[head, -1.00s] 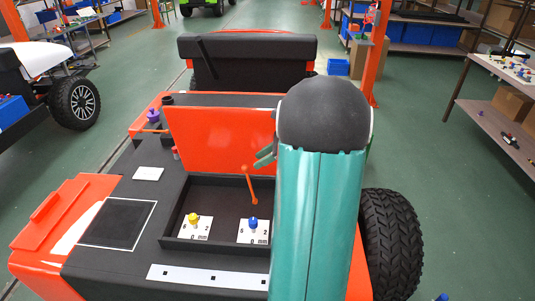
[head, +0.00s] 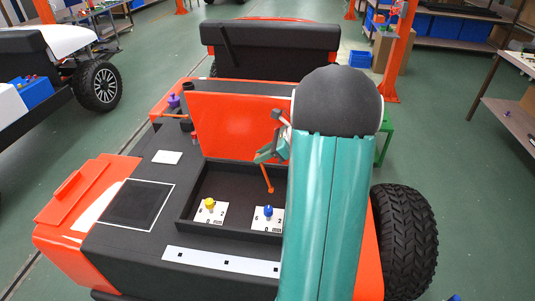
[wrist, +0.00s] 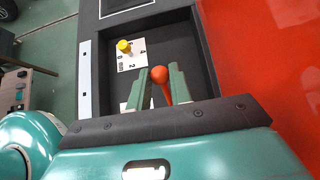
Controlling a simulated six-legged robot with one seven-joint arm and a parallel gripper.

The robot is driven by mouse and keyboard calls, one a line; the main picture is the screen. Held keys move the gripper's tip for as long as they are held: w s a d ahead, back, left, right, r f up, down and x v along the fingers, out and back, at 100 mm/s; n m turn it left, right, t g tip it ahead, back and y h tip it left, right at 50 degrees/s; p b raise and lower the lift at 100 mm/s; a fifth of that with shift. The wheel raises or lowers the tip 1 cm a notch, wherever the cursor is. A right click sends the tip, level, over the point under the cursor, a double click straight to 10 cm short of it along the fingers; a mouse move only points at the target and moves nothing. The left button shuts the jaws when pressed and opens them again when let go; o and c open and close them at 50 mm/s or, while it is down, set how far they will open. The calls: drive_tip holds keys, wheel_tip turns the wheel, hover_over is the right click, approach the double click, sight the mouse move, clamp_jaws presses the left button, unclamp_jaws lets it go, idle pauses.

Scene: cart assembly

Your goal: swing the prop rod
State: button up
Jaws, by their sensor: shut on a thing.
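The orange prop rod (head: 268,180) stands tilted over the open compartment of the cart, in front of the raised orange lid (head: 222,125). Its round orange end (wrist: 158,74) shows between my fingers in the wrist view. My gripper (head: 266,155) is shut on the rod near its upper end. In the wrist view the two green fingers (wrist: 158,88) lie on either side of it. My arm hides the right part of the lid and compartment. I cannot tell whether the rod touches the lid.
The dark compartment (head: 184,205) holds a yellow knob (head: 210,203) and a blue knob (head: 268,211) on white plates. A black seat back (head: 270,38) is behind the lid. A large tyre (head: 404,235) stands at the right. Green floor is open beyond it.

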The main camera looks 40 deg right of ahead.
drive_tip(key=shift+w+a+f, duration=0.25)
drive_tip(key=shift+w+a, duration=0.15)
drive_tip(key=shift+w, duration=0.15)
drive_tip(key=shift+w+a+f, duration=0.2)
drive_tip(key=shift+w+a, duration=0.2)
drive_tip(key=shift+w, duration=0.15)
drive_tip(key=shift+x, duration=2.2)
drive_tip(key=shift+w+a+r, duration=0.1)
drive_tip(key=shift+w+r, duration=0.05)
drive_tip(key=shift+s+f+x, duration=0.1)
drive_tip(key=shift+f+x, duration=0.1)
drive_tip(key=shift+x, duration=0.9)
drive_tip(key=shift+s+f+x, duration=0.15)
drive_tip(key=shift+x, duration=0.95)
